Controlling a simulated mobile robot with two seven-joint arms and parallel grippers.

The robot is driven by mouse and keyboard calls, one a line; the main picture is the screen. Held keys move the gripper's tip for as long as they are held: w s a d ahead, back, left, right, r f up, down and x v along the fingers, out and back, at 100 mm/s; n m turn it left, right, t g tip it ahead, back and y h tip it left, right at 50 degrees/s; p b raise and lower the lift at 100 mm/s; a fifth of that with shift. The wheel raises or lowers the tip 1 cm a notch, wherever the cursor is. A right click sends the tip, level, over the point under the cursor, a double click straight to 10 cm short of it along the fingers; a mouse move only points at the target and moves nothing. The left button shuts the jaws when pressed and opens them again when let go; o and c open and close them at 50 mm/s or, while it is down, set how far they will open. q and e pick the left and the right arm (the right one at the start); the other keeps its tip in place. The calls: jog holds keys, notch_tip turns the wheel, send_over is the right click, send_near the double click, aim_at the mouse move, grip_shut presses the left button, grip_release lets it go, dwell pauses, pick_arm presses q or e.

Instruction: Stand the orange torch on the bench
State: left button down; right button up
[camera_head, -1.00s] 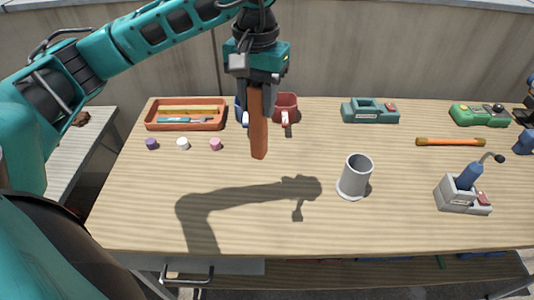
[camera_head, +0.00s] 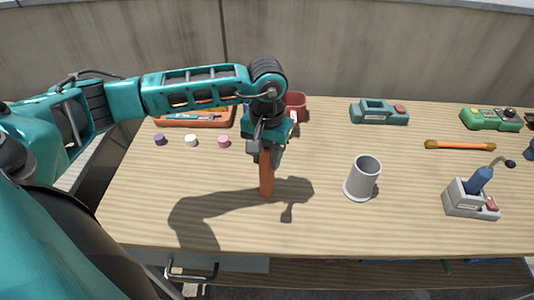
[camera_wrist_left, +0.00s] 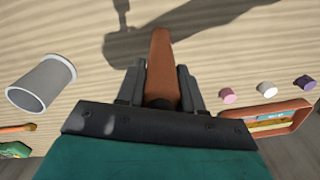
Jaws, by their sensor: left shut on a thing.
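The orange torch (camera_head: 266,176) is a brownish-orange tapered body hanging upright below my left gripper (camera_head: 266,150), which is shut on its upper part. In the left wrist view the torch (camera_wrist_left: 161,65) shows between the two fingers of the left gripper (camera_wrist_left: 160,85). Its lower end is over the middle of the wooden bench (camera_head: 330,225), left of the grey cup. Its shadow lies apart from that end, so it appears to be above the surface. The torch's top is hidden by the gripper. My right gripper is not in view.
The grey cup (camera_head: 362,180) stands to the right of the torch. An orange rod (camera_head: 460,144) and a grey holder (camera_head: 470,205) are at right. The front middle is clear.

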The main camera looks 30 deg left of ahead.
pick_arm(q)
jog(key=shift+f, duration=0.15)
jog(key=c, duration=0.7)
grip_release()
notch_tip(320, 180, up, 12)
jog(key=shift+r, duration=0.25)
